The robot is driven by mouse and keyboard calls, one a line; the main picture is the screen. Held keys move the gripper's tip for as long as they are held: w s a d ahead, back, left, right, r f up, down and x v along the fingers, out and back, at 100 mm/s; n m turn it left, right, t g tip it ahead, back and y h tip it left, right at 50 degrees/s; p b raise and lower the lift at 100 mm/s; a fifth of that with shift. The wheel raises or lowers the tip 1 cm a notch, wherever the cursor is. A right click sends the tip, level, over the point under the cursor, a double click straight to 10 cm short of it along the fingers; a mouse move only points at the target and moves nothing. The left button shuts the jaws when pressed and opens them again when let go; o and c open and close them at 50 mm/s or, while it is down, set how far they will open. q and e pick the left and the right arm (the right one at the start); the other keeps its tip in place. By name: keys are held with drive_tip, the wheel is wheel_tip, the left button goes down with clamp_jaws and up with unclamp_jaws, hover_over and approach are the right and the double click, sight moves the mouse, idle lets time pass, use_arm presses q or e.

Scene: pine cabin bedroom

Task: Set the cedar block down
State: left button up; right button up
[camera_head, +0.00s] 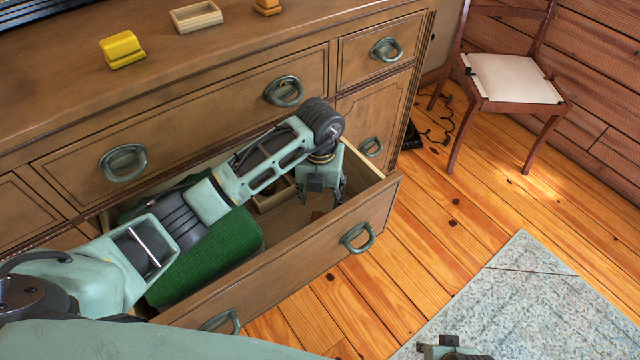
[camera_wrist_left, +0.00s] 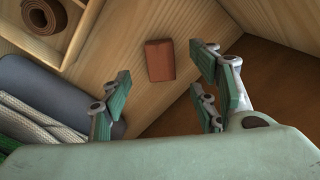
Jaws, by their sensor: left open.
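The cedar block (camera_wrist_left: 159,60) is a small reddish-brown block lying on the pale wooden floor of the open drawer (camera_head: 268,262). In the head view only a small reddish patch of the block (camera_head: 317,215) shows, beneath my left gripper. My left gripper (camera_head: 321,197) points down into the right end of the drawer. In the left wrist view its fingers (camera_wrist_left: 163,82) are spread apart with nothing between them, and the block lies beyond them, apart from both. Part of my right gripper (camera_head: 450,349) shows at the bottom edge of the head view; its fingers are not clear.
A green folded cloth (camera_head: 215,258) fills the drawer's left part. A wooden divider tray (camera_wrist_left: 78,38) holds a brown rolled item (camera_wrist_left: 43,17). On the dresser top stand a yellow block (camera_head: 122,49) and a small wooden tray (camera_head: 196,16). A chair (camera_head: 512,78) stands at right.

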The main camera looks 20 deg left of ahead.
use_arm(q)
drive_tip(key=shift+r, duration=2.1)
use_arm(e)
drive_tip(key=shift+s+f, duration=0.15)
drive_tip(key=shift+f, duration=0.5)
drive_tip(key=shift+s+f, duration=0.15)
drive_tip(key=shift+f, duration=0.45)
use_arm(q)
drive_tip(key=shift+r+p, duration=0.1)
drive_tip(key=shift+p, duration=0.2)
